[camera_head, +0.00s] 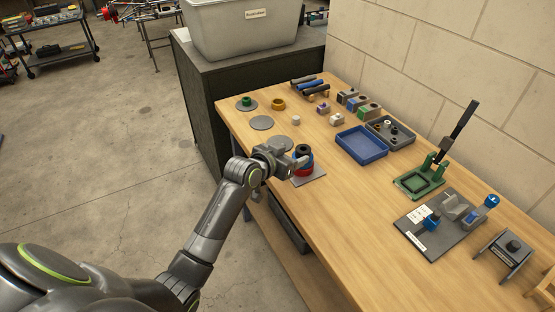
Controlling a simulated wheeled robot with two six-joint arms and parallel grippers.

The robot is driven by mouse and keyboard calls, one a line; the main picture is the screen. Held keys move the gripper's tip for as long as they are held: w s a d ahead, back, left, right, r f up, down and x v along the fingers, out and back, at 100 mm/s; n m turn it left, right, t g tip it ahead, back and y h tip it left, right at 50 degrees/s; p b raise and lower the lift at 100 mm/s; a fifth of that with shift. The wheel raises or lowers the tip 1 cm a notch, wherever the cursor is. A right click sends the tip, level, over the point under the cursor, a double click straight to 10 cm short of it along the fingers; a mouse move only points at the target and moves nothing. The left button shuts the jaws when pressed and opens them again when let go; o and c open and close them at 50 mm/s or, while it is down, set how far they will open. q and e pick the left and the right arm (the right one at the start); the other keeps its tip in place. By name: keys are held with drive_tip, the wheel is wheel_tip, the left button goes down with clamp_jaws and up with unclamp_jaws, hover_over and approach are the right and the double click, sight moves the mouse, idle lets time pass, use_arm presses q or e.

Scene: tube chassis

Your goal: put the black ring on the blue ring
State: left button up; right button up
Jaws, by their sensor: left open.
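A stack of rings stands on a grey square plate (317,177) near the table's left edge. The red ring (303,171) is lowest, the blue ring (306,160) is above it, and the black ring (303,149) is on top. My left gripper (294,163) is open at the left side of the stack and hides part of it. I cannot tell whether its fingers touch a ring or whether the black ring is fully seated. My right gripper is not in view.
Grey discs (262,122), a green ring (246,100) and an orange ring (278,104) lie further back. A blue tray (361,146), a green press (421,181) and a grey fixture board (426,238) stand to the right. The front middle of the table is clear.

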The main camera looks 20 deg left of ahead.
use_arm(q)
drive_tip(key=v, duration=0.6)
drive_tip(key=shift+s, duration=0.15)
drive_tip(key=s+a+f+n+g+y, duration=0.1)
drive_tip(key=s+a+f+g, duration=0.15)
drive_tip(key=s+f, duration=0.75)
drive_tip(key=s+a+f+n+g+y, duration=0.1)
drive_tip(key=s+a+f+y, duration=0.15)
drive_tip(key=f, duration=1.35)
drive_tip(key=s+a+f+n+g+y, duration=0.1)
drive_tip(key=s+a+f+g, duration=0.15)
drive_tip(key=s+f, duration=0.75)
drive_tip(key=s+f+g, duration=0.3)
drive_tip(key=s+f, duration=0.6)
drive_tip(key=s, duration=0.4)
drive_tip(key=s+f+g, duration=0.3)
drive_tip(key=s+f, duration=0.5)
drive_tip(key=s, duration=0.6)
drive_tip(key=shift+s+f+n, duration=0.3)
drive_tip(key=shift+f, duration=0.1)
